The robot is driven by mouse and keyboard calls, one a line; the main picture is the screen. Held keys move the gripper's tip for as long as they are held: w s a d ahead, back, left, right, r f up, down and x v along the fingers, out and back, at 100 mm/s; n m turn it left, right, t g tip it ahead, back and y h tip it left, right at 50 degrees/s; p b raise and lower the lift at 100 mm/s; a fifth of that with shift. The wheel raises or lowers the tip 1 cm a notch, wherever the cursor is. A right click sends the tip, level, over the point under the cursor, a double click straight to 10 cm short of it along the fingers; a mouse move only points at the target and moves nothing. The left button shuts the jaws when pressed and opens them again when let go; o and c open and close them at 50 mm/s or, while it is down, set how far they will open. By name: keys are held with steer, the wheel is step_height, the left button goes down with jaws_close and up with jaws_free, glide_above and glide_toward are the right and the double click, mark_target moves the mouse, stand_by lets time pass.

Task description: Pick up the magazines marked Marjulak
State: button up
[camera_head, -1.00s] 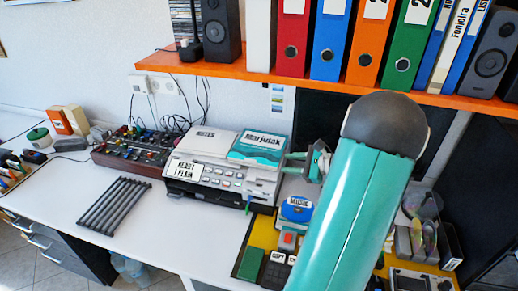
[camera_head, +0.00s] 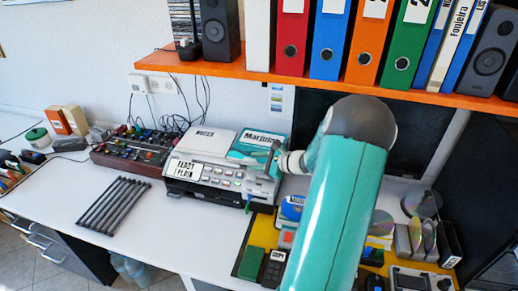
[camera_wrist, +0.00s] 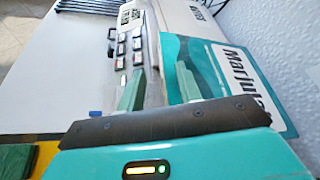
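The Marjulak magazines (camera_head: 258,143) lie flat on the right part of the printer top, with a teal and white cover. In the wrist view the Marjulak cover (camera_wrist: 215,68) fills the upper right, its lettering partly cut off by my gripper. My gripper (camera_wrist: 158,82) has two green fingers apart, with a gap between them. One finger is at the magazines' near edge and the other is over the printer's front side. Contact cannot be told. In the head view my gripper (camera_head: 274,160) is at the magazines' right edge, partly hidden by my wrist.
The printer (camera_head: 217,172) has a paper marked NOTES on its left top. An orange shelf (camera_head: 220,68) with binders hangs above. A mixer box (camera_head: 132,147) and a dark rack (camera_head: 114,203) are to the left.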

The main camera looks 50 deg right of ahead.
jaws_close()
stand_by(0.4)
